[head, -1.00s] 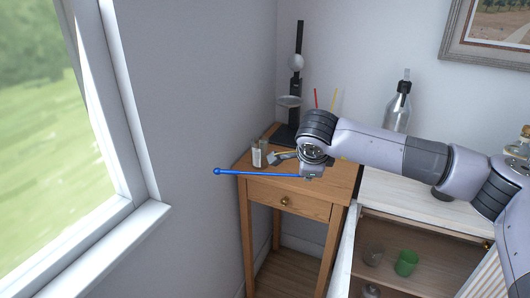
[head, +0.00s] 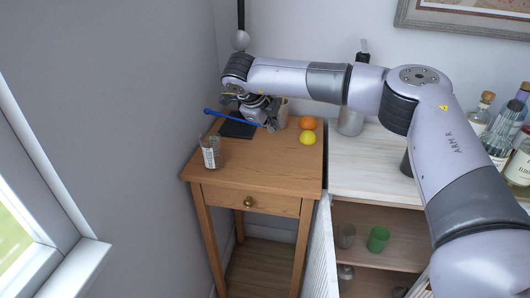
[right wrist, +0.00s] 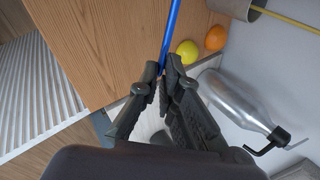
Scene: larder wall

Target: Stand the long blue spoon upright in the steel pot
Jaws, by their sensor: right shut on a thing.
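My right gripper (head: 268,115) is shut on the long blue spoon (head: 232,118) near one end. In the head view the spoon lies nearly level, sloping down to the right, over the back of the small wooden table (head: 262,178). In the right wrist view the fingers (right wrist: 167,72) grip the spoon (right wrist: 173,28), which runs out of the top edge. A grey-beige cylinder (right wrist: 238,7) with a yellow stick in it, probably the pot, is cut off at the top right. It shows partly behind my gripper in the head view (head: 283,112). My left gripper is not in view.
An orange (head: 308,123) and a lemon (head: 308,139) lie right of my gripper. A labelled glass jar (head: 211,153) stands at the table's left. A black stand base (head: 237,129) is below the spoon. A silver bottle (head: 351,118) stands on the white cabinet. The table front is clear.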

